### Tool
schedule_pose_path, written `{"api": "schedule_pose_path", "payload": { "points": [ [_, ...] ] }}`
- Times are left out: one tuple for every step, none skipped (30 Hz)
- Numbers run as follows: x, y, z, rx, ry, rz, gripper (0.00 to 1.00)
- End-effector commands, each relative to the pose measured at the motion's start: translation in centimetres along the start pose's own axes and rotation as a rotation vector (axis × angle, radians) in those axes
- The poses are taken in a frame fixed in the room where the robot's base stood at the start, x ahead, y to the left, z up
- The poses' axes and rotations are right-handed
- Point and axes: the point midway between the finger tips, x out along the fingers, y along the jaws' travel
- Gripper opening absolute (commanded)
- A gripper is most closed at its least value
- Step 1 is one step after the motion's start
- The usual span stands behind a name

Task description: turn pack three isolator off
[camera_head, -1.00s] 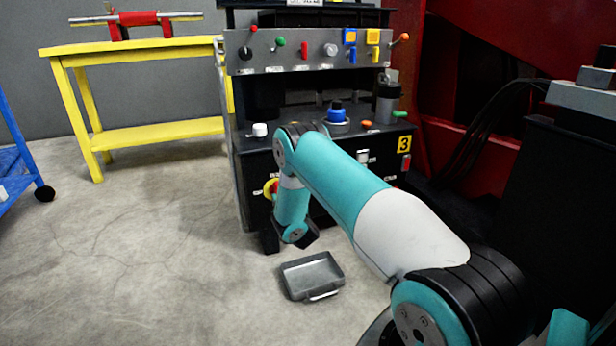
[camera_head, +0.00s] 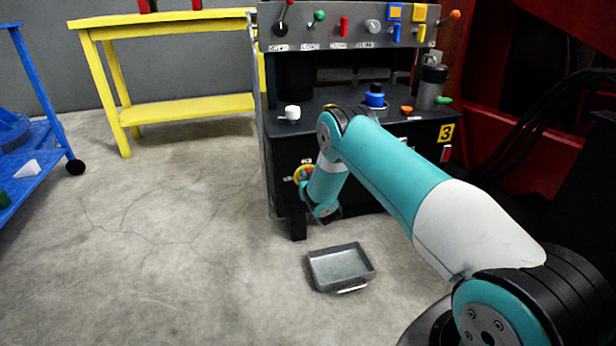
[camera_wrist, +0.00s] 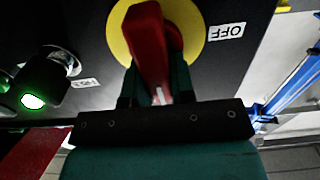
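The isolator is a red handle on a round yellow disc on the black cabinet's front; the disc (camera_head: 303,174) shows in the head view just left of my forearm. In the wrist view the red handle (camera_wrist: 150,50) stands before the yellow disc (camera_wrist: 197,35), with an OFF label (camera_wrist: 226,31) to the right. My gripper (camera_wrist: 158,88) has a dark green finger on each side of the handle, and both look closed against it. The contact faces are hidden. In the head view my arm hides the gripper's fingertips.
A placard "3" (camera_head: 446,133) is on the cabinet. A green-lit button (camera_wrist: 35,101) is left of the handle in the wrist view. A grey tray (camera_head: 341,266) lies on the floor before the cabinet. A yellow table (camera_head: 185,108) and blue cart (camera_head: 40,170) stand left; the floor between is clear.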

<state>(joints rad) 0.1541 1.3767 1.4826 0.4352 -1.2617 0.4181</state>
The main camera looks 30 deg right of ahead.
Motion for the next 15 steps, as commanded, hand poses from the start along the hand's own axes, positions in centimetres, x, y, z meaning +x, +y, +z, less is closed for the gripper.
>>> {"api": "schedule_pose_path", "payload": {
  "points": [
    [0.0, 0.06, 0.0, -0.001, 0.0, 0.001, 0.0],
    [0.0, 0.05, 0.0, -0.001, 0.0, 0.001, 0.0],
    [-0.1, -0.64, 0.03, -0.003, -0.001, -0.004, 0.0],
    [-0.07, -0.5, 0.01, -0.003, -0.001, -0.003, 0.0],
    [-0.06, -0.49, 0.01, -0.002, -0.001, -0.004, 0.0],
    [-0.05, -0.49, 0.0, -0.006, -0.001, -0.004, 0.0],
    [-0.04, -0.48, 0.0, -0.01, -0.001, -0.004, 0.0],
    [-0.03, -0.47, -0.01, -0.014, -0.001, -0.004, 0.0],
    [-0.03, -0.47, -0.01, -0.021, -0.001, -0.004, 0.0],
    [-0.03, -0.47, -0.01, -0.029, -0.001, -0.004, 0.0],
    [-0.02, -0.48, -0.01, -0.039, -0.001, -0.004, 0.0],
    [-0.02, -0.5, -0.02, -0.054, -0.001, -0.005, 0.0],
    [-0.02, -0.52, -0.02, -0.067, -0.001, -0.005, 0.0],
    [-0.02, -0.55, -0.02, -0.083, -0.001, -0.005, 0.0],
    [-0.02, -0.59, -0.03, -0.105, -0.001, -0.005, 0.0]
  ]
}}
